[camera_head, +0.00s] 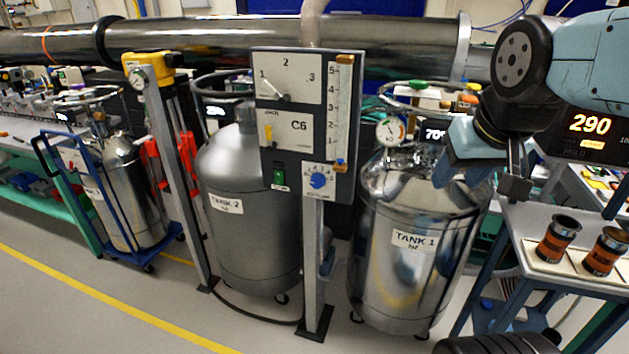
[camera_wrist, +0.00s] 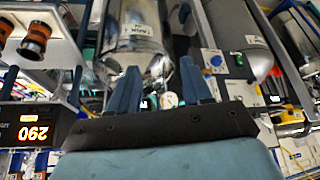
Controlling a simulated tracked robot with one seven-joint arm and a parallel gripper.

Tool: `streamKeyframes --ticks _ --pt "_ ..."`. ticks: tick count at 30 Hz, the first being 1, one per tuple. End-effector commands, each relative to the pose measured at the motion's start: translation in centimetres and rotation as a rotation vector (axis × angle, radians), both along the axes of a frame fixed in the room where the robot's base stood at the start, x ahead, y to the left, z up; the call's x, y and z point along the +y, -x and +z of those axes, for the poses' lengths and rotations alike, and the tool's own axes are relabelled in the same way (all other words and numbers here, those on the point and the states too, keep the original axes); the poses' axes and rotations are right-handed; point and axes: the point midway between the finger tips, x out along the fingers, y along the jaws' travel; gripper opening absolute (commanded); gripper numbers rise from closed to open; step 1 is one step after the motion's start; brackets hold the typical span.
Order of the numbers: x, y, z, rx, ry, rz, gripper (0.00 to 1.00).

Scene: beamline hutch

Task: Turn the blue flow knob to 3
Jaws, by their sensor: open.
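The blue flow knob (camera_head: 319,180) is a small round knob on a white numbered plate at the lower right of a grey control panel (camera_head: 257,148). Its pointer setting is too small to read. In the wrist view the blue knob (camera_wrist: 215,60) shows right of the fingers, on the panel, which appears upside down. My gripper (camera_head: 482,180) is in front of and right of the panel, near the top of tank 1, well apart from the knob. In the wrist view my gripper (camera_wrist: 160,72) has its two blue fingers spread with nothing between them.
The panel also carries a 1-2-3 dial (camera_head: 290,78), a C6 switch plate (camera_head: 287,133), a green switch (camera_head: 279,179) and a vertical scale (camera_head: 340,105). Tank 2 (camera_head: 248,235) and tank 1 (camera_head: 405,280) flank the post (camera_head: 312,255). A side table (camera_head: 540,222) holds orange-black cylinders. Floor is clear at front left.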

Motion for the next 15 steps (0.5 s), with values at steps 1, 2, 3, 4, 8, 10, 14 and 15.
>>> streamKeyframes --ticks 1,2,3,4,8,10,14,15 --pt "0.0 -0.1 -0.1 0.008 0.006 0.007 0.54" --pt "0.0 -0.2 -0.2 0.015 0.014 0.013 0.57" --pt "-0.1 -0.3 -0.5 0.031 0.029 0.026 0.61" --pt "-0.2 -0.5 -0.8 0.047 0.045 0.039 0.64" --pt "-0.2 -1.4 -2.5 0.148 0.151 0.125 0.69" --pt "-0.5 -2.1 -3.7 0.217 0.231 0.192 0.69" --pt "-1.0 -3.4 -5.6 0.342 0.392 0.325 0.69" --pt "-1.1 -3.9 -6.1 0.378 0.443 0.367 0.69"
